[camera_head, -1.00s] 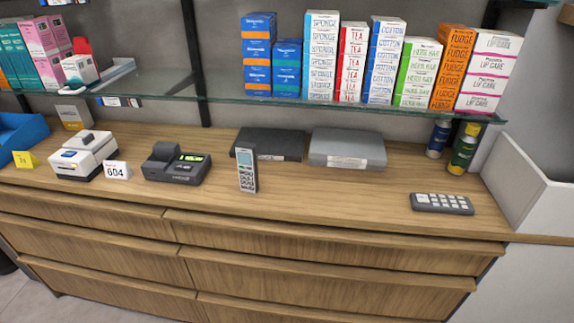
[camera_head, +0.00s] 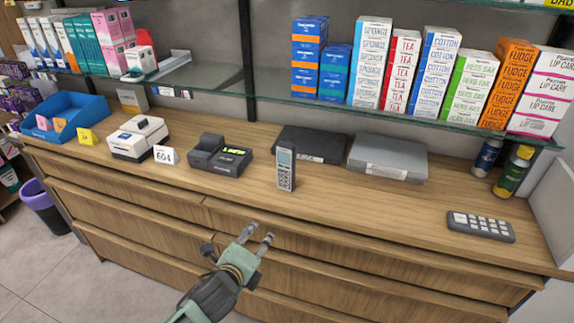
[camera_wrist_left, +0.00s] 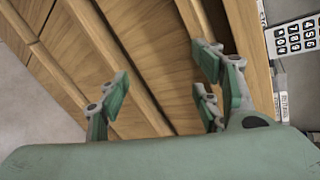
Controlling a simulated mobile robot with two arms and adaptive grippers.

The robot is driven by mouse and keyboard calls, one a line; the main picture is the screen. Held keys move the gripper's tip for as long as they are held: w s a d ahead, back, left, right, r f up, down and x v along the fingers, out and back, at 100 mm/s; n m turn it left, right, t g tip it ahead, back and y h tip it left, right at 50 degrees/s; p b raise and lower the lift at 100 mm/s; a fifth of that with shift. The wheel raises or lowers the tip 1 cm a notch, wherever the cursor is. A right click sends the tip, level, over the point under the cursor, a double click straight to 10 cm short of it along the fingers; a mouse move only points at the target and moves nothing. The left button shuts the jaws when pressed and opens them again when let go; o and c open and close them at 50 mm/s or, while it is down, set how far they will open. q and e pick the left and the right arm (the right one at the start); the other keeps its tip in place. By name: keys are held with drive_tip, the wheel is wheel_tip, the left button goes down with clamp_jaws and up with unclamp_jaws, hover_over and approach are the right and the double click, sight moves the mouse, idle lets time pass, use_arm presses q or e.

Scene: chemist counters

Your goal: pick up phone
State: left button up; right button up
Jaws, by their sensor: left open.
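The phone (camera_head: 286,167) is a slim silver-grey handset with a keypad and small screen. It stands upright near the front edge of the wooden counter in the head view, in front of a dark flat box. My left gripper (camera_head: 258,236) is open and empty, in front of the drawers, below and slightly left of the phone. The left wrist view shows its spread fingers (camera_wrist_left: 160,95) with drawer fronts beyond them. My right gripper is not in view.
A card terminal (camera_head: 220,155) stands left of the phone; a dark flat box (camera_head: 310,143) and a grey box (camera_head: 387,157) lie behind. A keypad (camera_head: 480,226) lies right. A glass shelf (camera_head: 400,125) with boxes overhangs the back.

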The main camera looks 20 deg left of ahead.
use_arm(q)
wheel_tip(320, 180, up, 12)
drive_tip(key=w+d+f+m+t, duration=0.1)
drive_tip(key=w+d+m+t, duration=0.15)
drive_tip(key=m, duration=0.25)
drive_tip(key=m+t+h, duration=0.3)
drive_tip(key=m+h, duration=0.1)
drive_tip(key=m, duration=0.7)
approach(284, 163)
drive_tip(key=w, duration=0.4)
drive_tip(key=shift+w+d, duration=0.2)
drive_tip(key=shift+w, duration=0.05)
drive_tip(key=w, duration=0.2)
drive_tip(key=w+d+p, duration=0.1)
drive_tip(key=w, duration=0.3)
drive_tip(key=shift+d+r+p, duration=0.15)
drive_tip(key=shift+d+p, duration=0.1)
drive_tip(key=shift+p, duration=0.1)
drive_tip(key=shift+w+d, duration=0.1)
drive_tip(key=shift+w, duration=0.25)
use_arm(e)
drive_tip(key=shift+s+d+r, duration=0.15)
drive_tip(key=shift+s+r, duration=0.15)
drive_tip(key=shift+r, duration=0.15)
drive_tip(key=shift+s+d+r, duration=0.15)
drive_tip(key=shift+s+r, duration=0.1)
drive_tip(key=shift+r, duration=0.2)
